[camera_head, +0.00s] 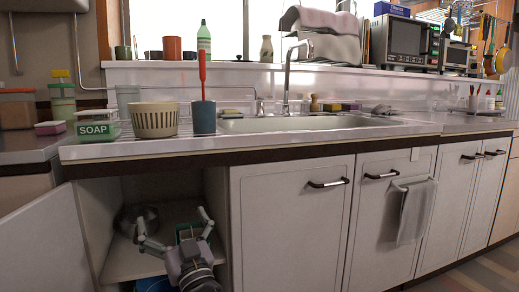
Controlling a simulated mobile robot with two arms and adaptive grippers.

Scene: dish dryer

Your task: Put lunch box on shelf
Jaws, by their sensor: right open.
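My right gripper (172,219) is inside the open cabinet under the counter, at the lower left of the head view. Its two fingers are spread wide. A small green-edged thing (187,233) shows between the fingers, just above the gripper's body; it may be the lunch box, but most of it is hidden and I cannot tell whether the fingers touch it. The cabinet shelf (118,262) is pale and flat. My left gripper is not in view.
A metal pot (138,216) stands on the shelf, left of the gripper. The open cabinet door (45,245) is on the left. A blue thing (153,285) shows below the shelf. Above, the counter holds a ribbed bowl (155,120) and a green SOAP box (97,127).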

